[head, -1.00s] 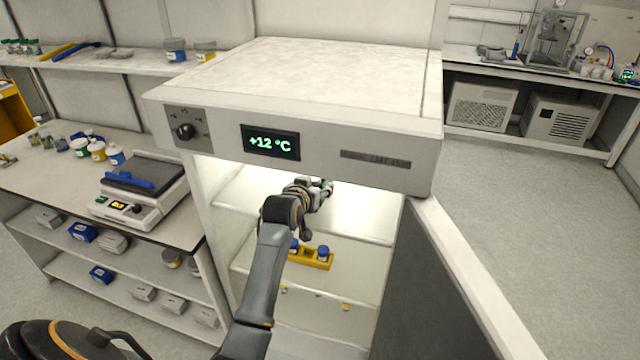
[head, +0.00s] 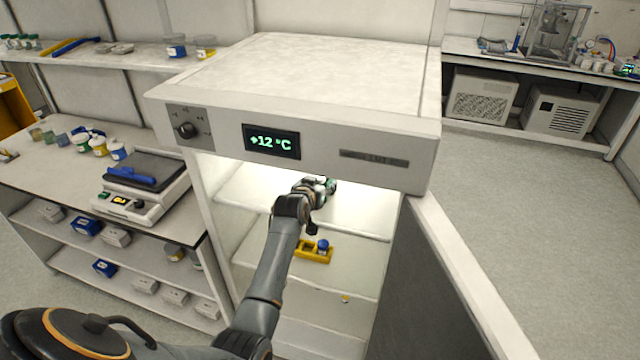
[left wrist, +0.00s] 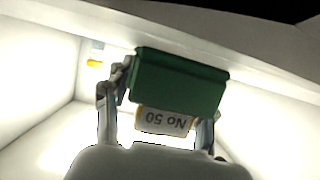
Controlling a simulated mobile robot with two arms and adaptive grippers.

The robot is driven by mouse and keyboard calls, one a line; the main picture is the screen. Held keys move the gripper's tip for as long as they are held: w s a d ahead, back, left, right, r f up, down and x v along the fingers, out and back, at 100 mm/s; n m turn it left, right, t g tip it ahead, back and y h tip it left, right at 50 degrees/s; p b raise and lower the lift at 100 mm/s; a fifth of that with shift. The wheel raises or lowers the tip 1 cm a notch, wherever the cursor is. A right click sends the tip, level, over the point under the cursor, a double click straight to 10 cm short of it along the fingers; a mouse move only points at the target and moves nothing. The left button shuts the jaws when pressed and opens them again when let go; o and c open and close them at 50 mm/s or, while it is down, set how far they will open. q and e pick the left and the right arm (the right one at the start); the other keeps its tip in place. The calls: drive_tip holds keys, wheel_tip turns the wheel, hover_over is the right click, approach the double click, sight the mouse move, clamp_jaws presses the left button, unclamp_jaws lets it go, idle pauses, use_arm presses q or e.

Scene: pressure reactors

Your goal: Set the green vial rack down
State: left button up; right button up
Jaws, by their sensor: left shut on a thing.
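The green vial rack (left wrist: 180,80) fills the middle of the left wrist view, with a pale label reading "No 50" upside down below it. My left gripper (left wrist: 166,98) is shut on it, one finger at each side. I cannot tell whether the rack touches the upper shelf (head: 365,219). My right gripper is not in view.
A yellow rack (head: 314,257) with a blue-capped vial stands on the shelf below. The cabinet top (head: 310,75) with a "+12 °C" display hangs low over the opening. The open door (head: 450,280) stands at the right. A bench with a scale (head: 143,185) is at the left.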

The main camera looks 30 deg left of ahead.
use_arm(q)
drive_tip(key=o, duration=1.3)
drive_tip(key=shift+c, duration=0.2)
drive_tip(key=shift+r, duration=0.2)
drive_tip(key=shift+s+d, duration=0.1)
drive_tip(key=shift+s, duration=0.45)
drive_tip(key=b+v, duration=0.1)
drive_tip(key=v, duration=1)
drive_tip(key=shift+w, duration=0.1)
